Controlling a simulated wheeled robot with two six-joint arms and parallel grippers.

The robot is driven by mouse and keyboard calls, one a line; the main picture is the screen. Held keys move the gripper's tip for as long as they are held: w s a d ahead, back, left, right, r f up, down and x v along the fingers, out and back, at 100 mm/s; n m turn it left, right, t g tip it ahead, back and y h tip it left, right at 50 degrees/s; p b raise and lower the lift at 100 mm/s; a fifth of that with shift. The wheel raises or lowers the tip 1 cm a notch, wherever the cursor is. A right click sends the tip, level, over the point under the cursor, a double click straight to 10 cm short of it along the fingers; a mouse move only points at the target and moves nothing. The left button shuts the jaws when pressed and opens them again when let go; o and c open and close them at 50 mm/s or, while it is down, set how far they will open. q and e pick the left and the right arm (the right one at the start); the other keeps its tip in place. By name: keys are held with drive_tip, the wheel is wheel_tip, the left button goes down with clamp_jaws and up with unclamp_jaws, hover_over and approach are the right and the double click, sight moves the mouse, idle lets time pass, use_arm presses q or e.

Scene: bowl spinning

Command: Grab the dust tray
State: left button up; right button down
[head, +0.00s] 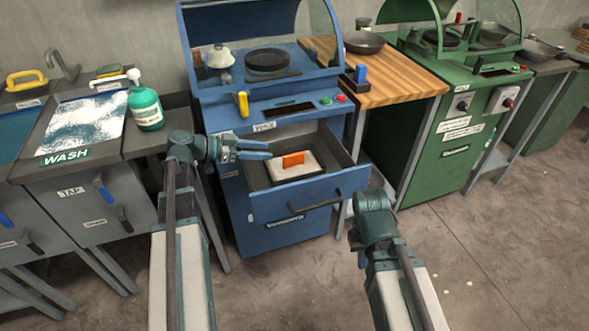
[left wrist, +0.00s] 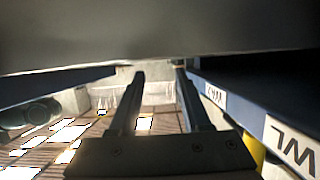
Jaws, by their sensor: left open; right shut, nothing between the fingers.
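The dust tray (head: 293,165) is a shallow dark tray with a cream top and an upright orange handle (head: 293,160). It sits in the open blue drawer (head: 311,187) under the blue machine. My left gripper (head: 262,150) is open and empty, over the drawer's left part, with its fingers pointing right toward the tray and apart from it. In the left wrist view its two fingers (left wrist: 160,98) are spread, and I cannot make out the tray. My right gripper (head: 362,258) is shut and empty by the drawer's front right; its fingers are mostly hidden by my wrist.
The blue machine (head: 262,92) with a clear hood stands above the drawer, with a yellow handle (head: 243,103) on its front. A grey wash station (head: 85,170) with a green pump bottle (head: 146,107) is at left. A wooden table (head: 400,85) and green machine (head: 440,155) are at right.

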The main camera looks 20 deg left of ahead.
sight(286, 156)
use_arm(q)
drive_tip(key=shift+b+x, duration=0.35)
drive_tip(key=shift+x, duration=1.25)
drive_tip(key=shift+f, duration=0.1)
drive_tip(key=shift+w+d+f, duration=0.15)
drive_tip(key=shift+d+f, duration=0.05)
drive_tip(key=shift+d, duration=0.05)
drive_tip(key=b+x, duration=0.1)
drive_tip(key=x, duration=0.1)
drive_tip(key=b+x, duration=0.1)
drive_tip(key=x, duration=0.1)
drive_tip(key=shift+f+b, duration=0.3)
drive_tip(key=shift+f, duration=0.05)
drive_tip(key=shift+d, duration=0.2)
drive_tip(key=shift+r, duration=0.1)
clamp_jaws()
